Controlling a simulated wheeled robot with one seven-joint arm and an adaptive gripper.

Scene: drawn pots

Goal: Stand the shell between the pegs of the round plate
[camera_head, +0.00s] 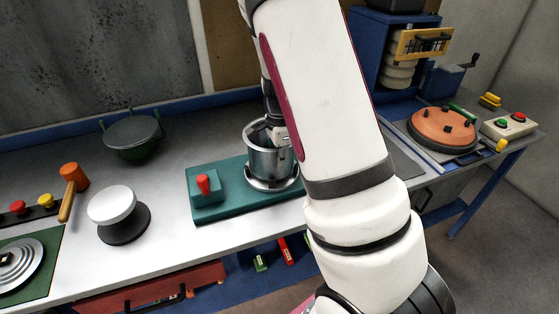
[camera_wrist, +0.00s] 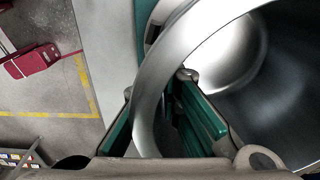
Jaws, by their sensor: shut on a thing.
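The shell (camera_head: 266,160) is a shiny metal cup, upright, over a silver round seat (camera_head: 272,186) on a green block. I cannot tell whether it touches the seat. My gripper (camera_head: 272,124) is shut on the shell's wall, partly hidden behind my arm in the head view. In the wrist view the green-padded fingers (camera_wrist: 160,122) straddle the shell's wall (camera_wrist: 147,112), one inside and one outside. A dark round plate with green upright pegs (camera_head: 132,132) stands at the back left, apart from the shell, with nothing on it.
A green block (camera_head: 228,206) with a red lever (camera_head: 203,184) lies under the shell. A white disc on a black base (camera_head: 112,204) and an orange-headed mallet (camera_head: 74,178) stand left. An orange disc with dark knobs (camera_head: 440,128) stands right. Bare table lies between the plate and green block.

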